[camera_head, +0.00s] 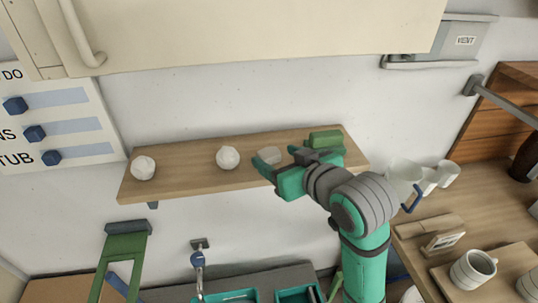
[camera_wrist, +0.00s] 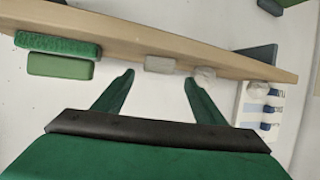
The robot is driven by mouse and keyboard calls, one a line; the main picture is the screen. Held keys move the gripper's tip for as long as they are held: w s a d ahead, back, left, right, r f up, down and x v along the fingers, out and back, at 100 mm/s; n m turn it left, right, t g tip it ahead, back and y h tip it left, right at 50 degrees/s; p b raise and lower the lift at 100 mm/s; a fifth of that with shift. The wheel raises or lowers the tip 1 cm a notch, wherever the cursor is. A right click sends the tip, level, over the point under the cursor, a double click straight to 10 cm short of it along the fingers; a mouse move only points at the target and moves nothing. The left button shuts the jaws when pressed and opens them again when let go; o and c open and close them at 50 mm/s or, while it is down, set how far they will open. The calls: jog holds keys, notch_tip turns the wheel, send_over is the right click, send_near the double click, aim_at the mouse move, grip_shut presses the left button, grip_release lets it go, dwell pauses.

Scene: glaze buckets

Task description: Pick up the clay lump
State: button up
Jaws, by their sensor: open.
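A pale grey, blocky lump (camera_head: 270,154) sits on the wooden wall shelf (camera_head: 185,183), left of a green block. It looks like the clay lump, though two rounder whitish lumps also lie on the shelf. My gripper (camera_head: 277,158) is open at the shelf's front edge, close to the grey lump and partly covering it. In the wrist view, the grey lump (camera_wrist: 159,64) shows between and just beyond the fingertips of my gripper (camera_wrist: 159,77). Nothing is between the fingers, and I cannot see contact.
Two whitish round lumps (camera_head: 228,157) (camera_head: 143,168) lie further left on the shelf. A green block (camera_head: 325,139) lies right of my gripper. A cabinet (camera_head: 250,35) hangs above. White mugs (camera_head: 447,173) stand on the counter at right. The shelf between the round lumps is clear.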

aim_at(268, 151)
jog(key=shift+x, duration=3.05)
jog(key=shift+w+d+r, duration=0.1)
jog(key=c, duration=1.2)
